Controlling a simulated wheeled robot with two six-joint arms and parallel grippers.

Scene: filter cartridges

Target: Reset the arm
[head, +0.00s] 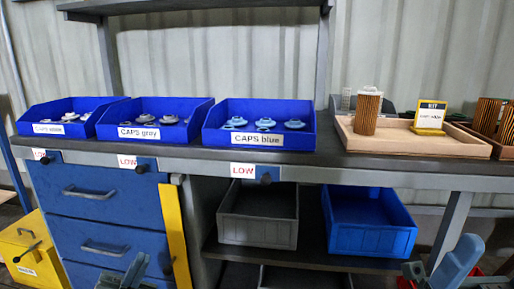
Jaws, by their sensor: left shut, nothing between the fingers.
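My left gripper (124,277) shows at the bottom edge, in front of the blue drawers and well below the bench top. It is shut and empty, and the frame cuts off part of it. A pleated filter cartridge (367,112) stands upright on the left part of a wooden tray (420,142). A yellow-framed sign (430,116) stands on the tray to its right. Blue bins labelled CAPS white (46,129), CAPS grey (139,132) and CAPS blue (257,140) stand in a row with caps inside.
The bench top (330,160) has a bare front strip. More brown cartridges (491,116) stand at the right edge. A grey bin (258,231) and a blue bin (369,236) sit on the lower shelf. A yellow box (29,253) stands at lower left. A shelf overhangs the bins.

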